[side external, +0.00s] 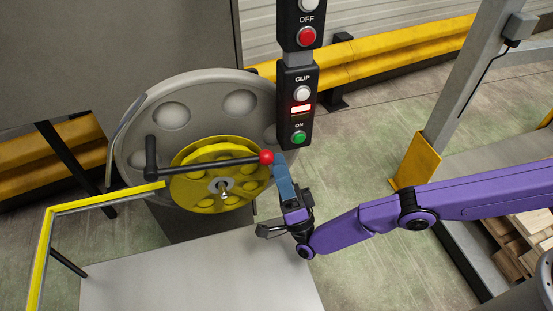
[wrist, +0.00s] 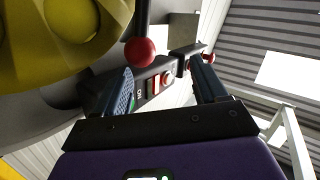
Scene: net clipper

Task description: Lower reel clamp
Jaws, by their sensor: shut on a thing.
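The grey reel (side external: 125,135) stands upright at left in the side view. On its face is a yellow round clamp hub (side external: 205,190), large at top left in the wrist view (wrist: 75,45). A black lever (side external: 220,163) crosses the hub, with a red ball knob (side external: 266,157) at its right end; the knob also shows in the wrist view (wrist: 139,50). In the wrist view the knob sits by the left fingertip; contact on the right finger is not clear.
A black control box (side external: 297,110) with CLIP, ON and OFF buttons hangs just above my gripper. A grey table (side external: 200,275) is below. A yellow rail (side external: 100,200) is at left, and a post (side external: 450,110) with a yellow base is at right.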

